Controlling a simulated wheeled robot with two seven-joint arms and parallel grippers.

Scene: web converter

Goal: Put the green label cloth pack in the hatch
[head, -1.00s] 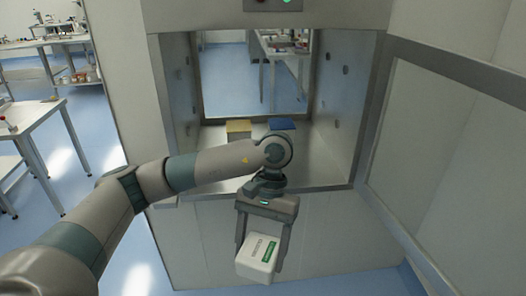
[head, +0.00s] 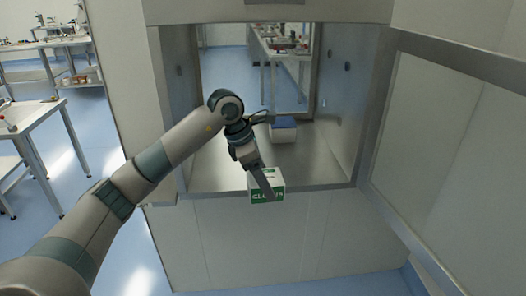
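The green label cloth pack (head: 276,182) is a white block with a green label on its front. It is at the front edge of the open hatch (head: 320,175), near the middle of the sill. My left gripper (head: 265,186) comes down on it from above, tilted, and is shut on it; one finger lies across its front and the other is hidden. I cannot tell whether the pack touches the hatch floor. My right gripper is not in view.
A blue-topped white pack (head: 284,132) stands deeper in the hatch, just behind my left wrist. The hatch floor is bare at the right. An open door panel (head: 455,150) stands at the right of the opening.

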